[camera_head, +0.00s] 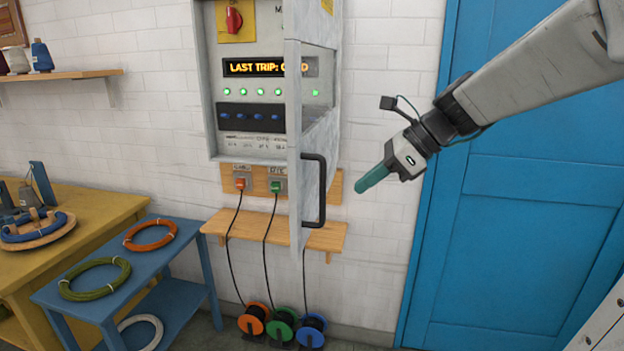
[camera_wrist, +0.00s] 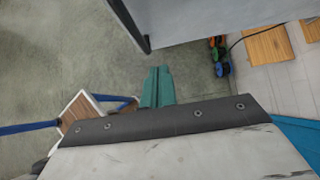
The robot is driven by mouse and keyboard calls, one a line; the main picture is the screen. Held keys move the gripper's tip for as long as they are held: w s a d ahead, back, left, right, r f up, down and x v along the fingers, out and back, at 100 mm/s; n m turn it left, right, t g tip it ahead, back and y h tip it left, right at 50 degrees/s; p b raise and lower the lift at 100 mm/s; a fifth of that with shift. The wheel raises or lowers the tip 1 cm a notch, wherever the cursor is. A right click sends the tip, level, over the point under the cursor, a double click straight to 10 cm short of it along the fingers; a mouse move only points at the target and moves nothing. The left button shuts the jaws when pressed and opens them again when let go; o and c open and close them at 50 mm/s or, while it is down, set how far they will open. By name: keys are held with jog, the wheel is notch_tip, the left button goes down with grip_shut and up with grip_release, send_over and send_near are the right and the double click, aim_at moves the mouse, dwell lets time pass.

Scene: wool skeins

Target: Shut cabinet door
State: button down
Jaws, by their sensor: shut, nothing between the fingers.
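The grey wall cabinet (camera_head: 222,105) hangs on the white brick wall in the head view. Its door (camera_head: 294,150) stands open, swung out toward the camera and seen nearly edge-on, with a black D-shaped handle (camera_head: 321,190) low on it. My gripper (camera_head: 360,188), with teal fingers, is shut and empty to the right of the handle, apart from it in the picture. The teal fingers also show in the wrist view (camera_wrist: 157,88), below a grey panel (camera_wrist: 205,25) that appears to be the door.
A small wooden shelf (camera_head: 330,238) sits below the cabinet, with orange, green and blue cable reels (camera_head: 283,325) under it. A blue table (camera_head: 110,305) with wire coils stands at left. A blue house door (camera_head: 530,230) is at right. The wall between is clear.

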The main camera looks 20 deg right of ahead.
aim_at(305, 212)
jog(key=x, duration=0.3)
jog(key=a+r+x, duration=0.1)
jog(key=x, duration=0.5)
jog(key=shift+w+a+r, duration=0.15)
jog(key=shift+w+a, duration=0.1)
jog(key=shift+w, duration=0.2)
jog(key=shift+w+a, duration=0.4)
